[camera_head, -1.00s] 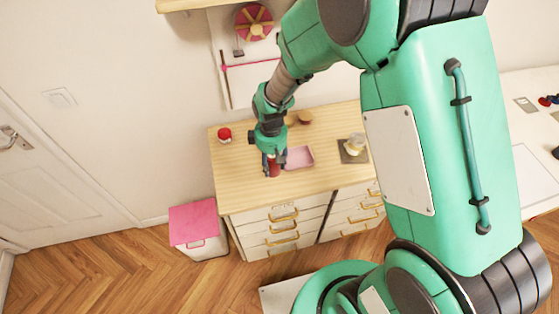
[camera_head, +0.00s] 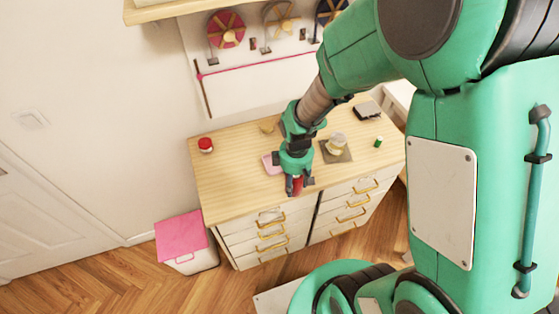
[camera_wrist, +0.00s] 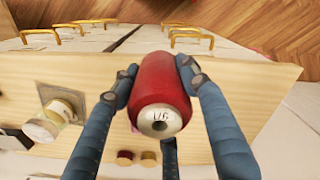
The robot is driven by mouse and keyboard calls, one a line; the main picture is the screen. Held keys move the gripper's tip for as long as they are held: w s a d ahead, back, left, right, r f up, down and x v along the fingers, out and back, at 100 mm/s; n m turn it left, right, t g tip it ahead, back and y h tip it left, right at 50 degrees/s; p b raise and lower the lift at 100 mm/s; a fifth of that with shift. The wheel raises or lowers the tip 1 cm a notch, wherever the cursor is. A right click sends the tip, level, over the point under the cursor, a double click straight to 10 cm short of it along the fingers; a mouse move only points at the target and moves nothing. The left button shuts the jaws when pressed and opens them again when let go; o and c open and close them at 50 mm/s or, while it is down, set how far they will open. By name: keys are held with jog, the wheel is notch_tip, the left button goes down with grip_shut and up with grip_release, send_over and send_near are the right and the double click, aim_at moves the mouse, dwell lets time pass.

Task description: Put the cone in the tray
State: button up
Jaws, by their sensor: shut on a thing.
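The cone, a red thread cone with a pale end (camera_wrist: 162,85), is between the fingers of my gripper (camera_wrist: 158,75) in the wrist view. In the head view my gripper (camera_head: 297,188) is over the front part of the wooden dresser top, with the red cone (camera_head: 297,183) partly hidden in it. The pink tray (camera_head: 271,163) lies on the dresser behind and left of my gripper, mostly covered by my arm. I cannot tell whether the cone is clear of the wood.
A jar (camera_head: 336,143) on a dark square mat (camera_head: 337,155) stands to the right of my arm, with a small green item (camera_head: 378,141) beyond. The left front of the top is free.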

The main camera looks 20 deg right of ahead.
jog(key=shift+w, duration=0.1)
jog(key=w, duration=0.5)
jog(key=w+f+b, duration=0.1)
jog(key=w, duration=0.9)
jog(key=shift+d+f+b, duration=0.2)
jog(key=shift+d+b, duration=0.1)
jog(key=shift+d, duration=0.05)
jog(key=shift+w, duration=0.1)
jog(key=shift+w, duration=0.25)
jog(key=shift+w+f+b, duration=0.1)
jog(key=shift+f+b, duration=0.35)
jog(key=shift+f, duration=1.3)
jog(key=shift+f, duration=0.1)
jog(key=o, duration=0.8)
jog(key=shift+f, duration=0.1)
jog(key=o, duration=0.5)
jog(key=shift+c, duration=0.2)
